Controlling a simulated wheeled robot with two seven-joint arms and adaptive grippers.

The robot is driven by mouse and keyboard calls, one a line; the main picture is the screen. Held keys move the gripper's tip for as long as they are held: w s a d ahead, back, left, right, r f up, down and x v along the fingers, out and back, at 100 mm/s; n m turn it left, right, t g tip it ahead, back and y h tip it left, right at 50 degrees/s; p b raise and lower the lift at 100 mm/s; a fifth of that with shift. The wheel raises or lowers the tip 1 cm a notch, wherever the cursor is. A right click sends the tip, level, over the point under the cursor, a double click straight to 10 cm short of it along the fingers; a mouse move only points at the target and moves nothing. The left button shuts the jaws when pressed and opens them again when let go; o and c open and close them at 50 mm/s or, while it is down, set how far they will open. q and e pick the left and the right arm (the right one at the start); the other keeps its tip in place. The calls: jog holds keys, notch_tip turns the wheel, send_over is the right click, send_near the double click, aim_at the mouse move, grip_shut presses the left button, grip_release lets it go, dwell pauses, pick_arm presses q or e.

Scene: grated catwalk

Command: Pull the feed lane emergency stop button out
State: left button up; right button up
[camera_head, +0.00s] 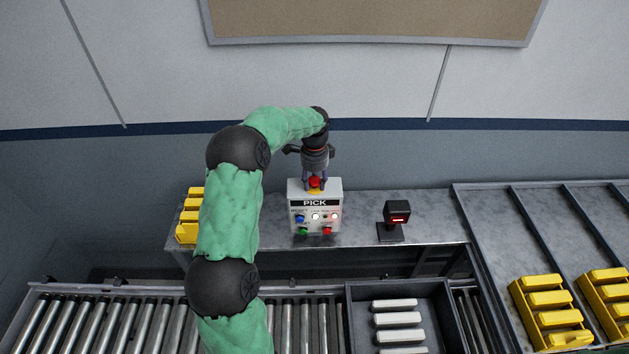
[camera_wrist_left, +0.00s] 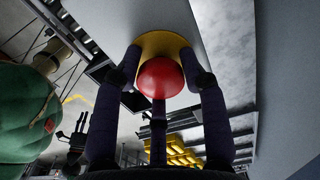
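The PICK control box (camera_head: 315,216) stands on the grey bench, with a red mushroom button (camera_head: 315,183) on a yellow collar on its top. My left gripper (camera_head: 315,180) points down over this button, its fingers around it. In the left wrist view the red button (camera_wrist_left: 161,78) sits between the fingers of my left gripper (camera_wrist_left: 160,72), with the yellow collar (camera_wrist_left: 160,42) behind. The fingertips are very close to the button's sides; I cannot tell whether they press on it.
A small scanner (camera_head: 397,214) stands right of the box. Yellow parts (camera_head: 188,232) lie at the bench's left end, and more yellow parts (camera_head: 548,306) lie on the right lanes. A roller conveyor (camera_head: 110,318) and a dark tray (camera_head: 362,294) with white pieces are in front.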

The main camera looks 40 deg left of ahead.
aim_at(315, 179)
pick_arm(q)
jog(key=c, duration=0.4)
jog(key=shift+w+a+r, duration=0.1)
jog(key=shift+r, duration=0.8)
jog(key=o, duration=1)
jog(key=shift+o, duration=0.7)
notch_tip(315, 179, up, 12)
